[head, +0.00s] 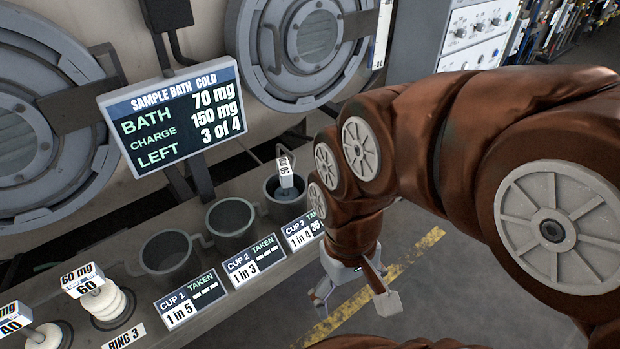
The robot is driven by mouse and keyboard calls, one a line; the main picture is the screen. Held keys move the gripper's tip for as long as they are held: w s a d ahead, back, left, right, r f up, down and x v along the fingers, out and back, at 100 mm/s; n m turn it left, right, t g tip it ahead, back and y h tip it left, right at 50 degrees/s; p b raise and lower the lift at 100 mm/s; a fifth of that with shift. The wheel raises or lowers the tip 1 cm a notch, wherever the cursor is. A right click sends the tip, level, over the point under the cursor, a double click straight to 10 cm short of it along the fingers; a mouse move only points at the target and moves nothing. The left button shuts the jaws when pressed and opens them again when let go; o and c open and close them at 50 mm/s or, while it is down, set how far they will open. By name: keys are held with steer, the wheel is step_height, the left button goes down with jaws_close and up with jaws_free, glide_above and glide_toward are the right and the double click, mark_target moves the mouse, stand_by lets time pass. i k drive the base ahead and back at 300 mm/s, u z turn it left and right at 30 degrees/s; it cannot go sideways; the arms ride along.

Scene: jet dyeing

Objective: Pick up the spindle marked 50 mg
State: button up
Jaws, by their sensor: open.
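A spindle with a small white tag (285,172) stands in the third cup (283,210) on the ledge. Its tag is turned sideways and small; it may read 50, but I cannot tell for sure. No other tag in view reads 50 mg. My gripper (321,299) is open, low and to the right of the cups, beyond the ledge's front edge and over the floor. It is apart from the spindle, and my brown arm hides part of it. Nothing shows between its fingers.
Cup 1 (171,257) and cup 2 (231,220) look empty. A white spindle marked 60 mg (108,303) stands at lower left beside one marked 40 (42,337). A screen (177,117) reads bath 70 mg, charge 150 mg, left 3 of 4.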

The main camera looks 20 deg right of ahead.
mark_target(287, 191)
steer(key=u, duration=1.45)
steer(key=k, duration=0.9)
steer(key=u, duration=0.7)
